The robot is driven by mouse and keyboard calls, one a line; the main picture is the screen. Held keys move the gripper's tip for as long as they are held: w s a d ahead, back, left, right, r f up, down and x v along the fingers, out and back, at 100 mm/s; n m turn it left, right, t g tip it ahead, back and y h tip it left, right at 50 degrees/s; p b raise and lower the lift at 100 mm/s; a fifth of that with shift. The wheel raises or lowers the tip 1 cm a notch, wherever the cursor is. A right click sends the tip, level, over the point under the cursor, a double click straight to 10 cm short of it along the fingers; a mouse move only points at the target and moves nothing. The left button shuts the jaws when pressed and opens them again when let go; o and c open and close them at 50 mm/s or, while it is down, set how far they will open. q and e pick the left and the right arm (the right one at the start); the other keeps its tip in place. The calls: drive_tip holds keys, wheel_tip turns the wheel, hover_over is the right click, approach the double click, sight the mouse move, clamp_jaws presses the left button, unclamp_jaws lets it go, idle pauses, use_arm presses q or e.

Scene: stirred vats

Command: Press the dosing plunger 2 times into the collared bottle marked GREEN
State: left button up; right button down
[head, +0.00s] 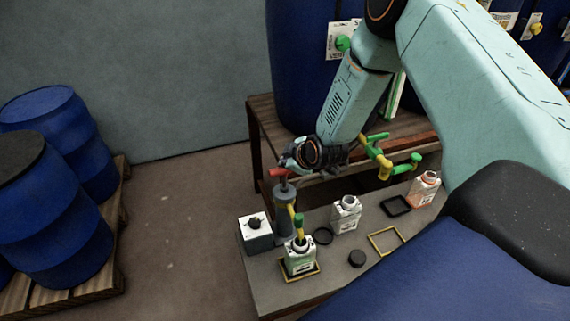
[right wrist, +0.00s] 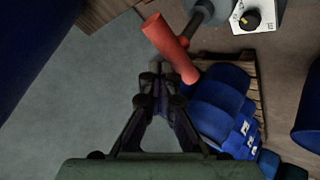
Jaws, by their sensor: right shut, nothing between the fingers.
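The dosing plunger has a red T-handle (head: 279,172) on a grey pump body (head: 284,196). The handle also shows in the right wrist view (right wrist: 172,48), lying across just ahead of my fingertips. My right gripper (head: 288,164) is shut and empty, close above the handle; I cannot tell if it touches. Its fingers show in the right wrist view (right wrist: 155,68). A yellow and green spout (head: 298,226) ends over the mouth of a collared bottle with green markings (head: 301,261), standing in a yellow-edged frame. The label is too small to read. My left gripper is not in view.
A white box with a black knob (head: 256,234) stands left of the pump. On the bench (head: 267,279) are a white bottle (head: 346,214), an orange-marked bottle (head: 424,189), a black cap (head: 356,258) and empty frames. A yellow and green valve (head: 380,158) juts out behind.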

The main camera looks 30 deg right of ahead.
wheel_tip(320, 180, up, 6)
drive_tip(key=p, duration=0.6)
drive_tip(key=shift+r, duration=0.1)
idle(0.4)
idle(1.4)
